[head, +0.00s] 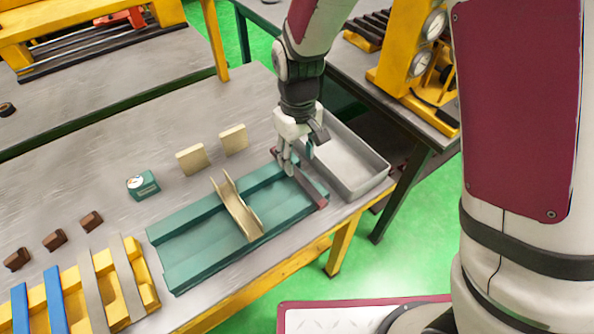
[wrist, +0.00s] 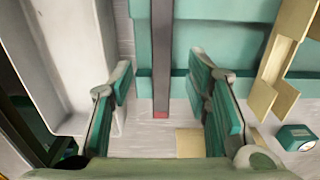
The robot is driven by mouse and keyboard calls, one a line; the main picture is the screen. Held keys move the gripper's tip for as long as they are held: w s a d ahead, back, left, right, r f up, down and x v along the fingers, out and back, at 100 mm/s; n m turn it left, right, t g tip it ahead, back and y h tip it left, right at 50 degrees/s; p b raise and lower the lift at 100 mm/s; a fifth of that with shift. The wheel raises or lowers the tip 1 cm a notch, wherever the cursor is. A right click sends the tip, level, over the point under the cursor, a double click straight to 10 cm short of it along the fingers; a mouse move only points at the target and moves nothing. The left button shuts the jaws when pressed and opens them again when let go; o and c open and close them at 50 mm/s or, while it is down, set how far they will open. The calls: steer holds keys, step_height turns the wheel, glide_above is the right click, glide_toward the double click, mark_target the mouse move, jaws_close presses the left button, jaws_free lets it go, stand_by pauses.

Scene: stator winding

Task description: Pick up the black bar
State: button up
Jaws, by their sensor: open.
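The black bar (head: 312,190) is a long dark bar with red ends. It lies across the right end of the teal fixture (head: 190,248) on the table. In the wrist view the bar (wrist: 162,55) runs upright down the picture, its red near end reaching past the fixture's edge. My gripper (head: 297,160) is above the bar, pointing down. In the wrist view my gripper's (wrist: 161,78) teal-padded fingers are open, one on each side of the bar's line, with gaps on both sides. In the head view my fingers hide part of the bar.
A grey open tray (head: 345,160) stands close to the right of my gripper. A tan bent piece (head: 237,208) lies across the fixture to the left. Two tan blocks (head: 192,159) and a teal gauge box (head: 143,185) stand behind the fixture. The table's front edge is near.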

mark_target(298, 174)
steer(key=shift+s+f+p, duration=0.15)
steer(key=shift+f+p, duration=0.25)
steer(key=shift+f, duration=2.3)
jaws_close()
